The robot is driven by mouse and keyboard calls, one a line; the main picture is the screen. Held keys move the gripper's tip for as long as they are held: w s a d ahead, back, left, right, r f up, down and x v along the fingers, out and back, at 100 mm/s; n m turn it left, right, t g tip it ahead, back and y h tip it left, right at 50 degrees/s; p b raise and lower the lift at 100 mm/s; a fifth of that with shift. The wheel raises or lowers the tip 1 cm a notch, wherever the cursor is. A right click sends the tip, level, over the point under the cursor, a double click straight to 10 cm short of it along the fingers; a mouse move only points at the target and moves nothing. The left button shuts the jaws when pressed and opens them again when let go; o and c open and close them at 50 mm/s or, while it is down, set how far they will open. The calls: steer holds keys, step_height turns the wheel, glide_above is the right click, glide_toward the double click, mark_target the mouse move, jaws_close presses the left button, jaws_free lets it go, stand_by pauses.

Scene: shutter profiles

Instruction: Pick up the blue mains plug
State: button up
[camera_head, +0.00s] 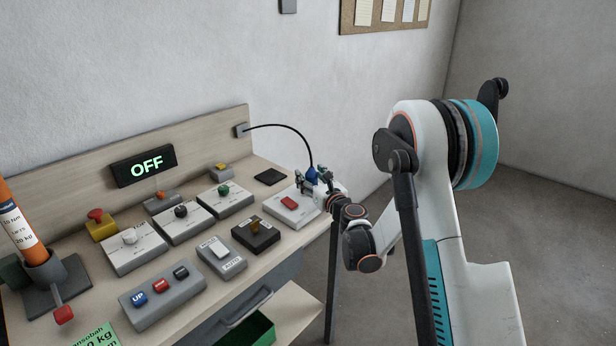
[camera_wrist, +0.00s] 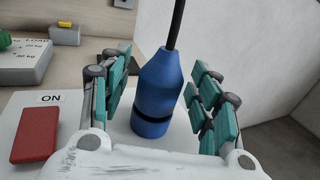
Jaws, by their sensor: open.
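The blue mains plug (camera_wrist: 158,90) stands upright in the wrist view with a black cable (camera_wrist: 177,24) rising from its top. It stands on a pale box that carries a red switch (camera_wrist: 38,133) and an ON label. My gripper (camera_wrist: 160,95) is open, with one teal-padded finger on each side of the plug. A gap shows between the plug and both fingers. In the head view the plug (camera_head: 312,175) is small and partly hidden by my gripper (camera_head: 314,182) at the bench's right end. The cable (camera_head: 290,128) arcs from the plug to a grey wall socket.
Several control boxes with knobs and switches fill the bench (camera_head: 262,268) to the left. A dark flat pad (camera_head: 270,177) lies behind the pale box. A sign (camera_head: 143,166) reads OFF. The wall stands close behind, and open floor lies to the right.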

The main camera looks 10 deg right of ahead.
steer(key=shift+s+r, duration=0.1)
steer(key=c, duration=1.2)
steer(key=shift+o, duration=0.2)
